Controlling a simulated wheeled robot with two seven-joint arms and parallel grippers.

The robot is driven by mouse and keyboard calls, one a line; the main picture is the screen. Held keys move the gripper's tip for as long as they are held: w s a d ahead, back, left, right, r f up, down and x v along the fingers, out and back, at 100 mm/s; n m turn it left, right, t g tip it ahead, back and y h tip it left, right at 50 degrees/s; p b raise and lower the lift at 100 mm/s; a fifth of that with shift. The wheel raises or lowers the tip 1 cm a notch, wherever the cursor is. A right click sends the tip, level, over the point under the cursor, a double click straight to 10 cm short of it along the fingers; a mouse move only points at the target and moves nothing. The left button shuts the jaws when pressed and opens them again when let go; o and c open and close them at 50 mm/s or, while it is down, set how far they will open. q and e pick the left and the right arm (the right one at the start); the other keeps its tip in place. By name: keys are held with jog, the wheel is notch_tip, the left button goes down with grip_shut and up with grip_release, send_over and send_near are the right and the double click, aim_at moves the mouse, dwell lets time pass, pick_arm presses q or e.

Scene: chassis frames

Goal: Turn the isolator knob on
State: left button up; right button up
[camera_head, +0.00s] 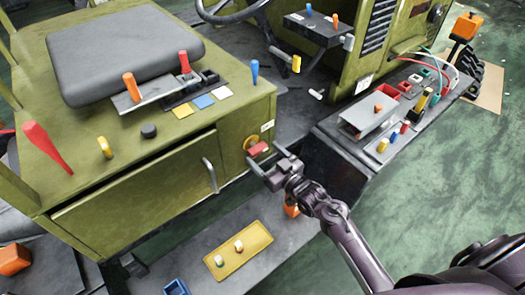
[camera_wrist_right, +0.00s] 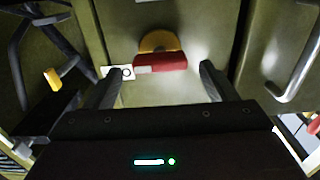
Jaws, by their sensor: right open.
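The isolator knob (camera_head: 258,149) is a red handle on a yellow round plate (camera_head: 250,143), on the right side face of the green seat box. In the right wrist view the red knob (camera_wrist_right: 160,63) lies nearly level across the picture, below the yellow plate (camera_wrist_right: 158,41). A white label (camera_wrist_right: 117,72) is just left of it. My right gripper (camera_head: 264,159) is open at the knob. In the wrist view its two fingers (camera_wrist_right: 158,80) stand to either side of the knob, with gaps between. My left gripper is not in view.
The green box has a door with a grey handle (camera_head: 210,175) left of the knob. A grey step (camera_head: 200,255) with a yellow plate (camera_head: 238,250) is below. A dark bench (camera_head: 345,150) with a tool tray stands to the right. Green floor (camera_head: 440,190) is free at right.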

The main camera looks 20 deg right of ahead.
jog(key=shift+w+a, duration=0.2)
jog(key=shift+w, duration=0.25)
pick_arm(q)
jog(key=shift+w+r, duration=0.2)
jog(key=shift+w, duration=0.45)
pick_arm(e)
jog(key=shift+w, duration=0.15)
jog(key=c, duration=1)
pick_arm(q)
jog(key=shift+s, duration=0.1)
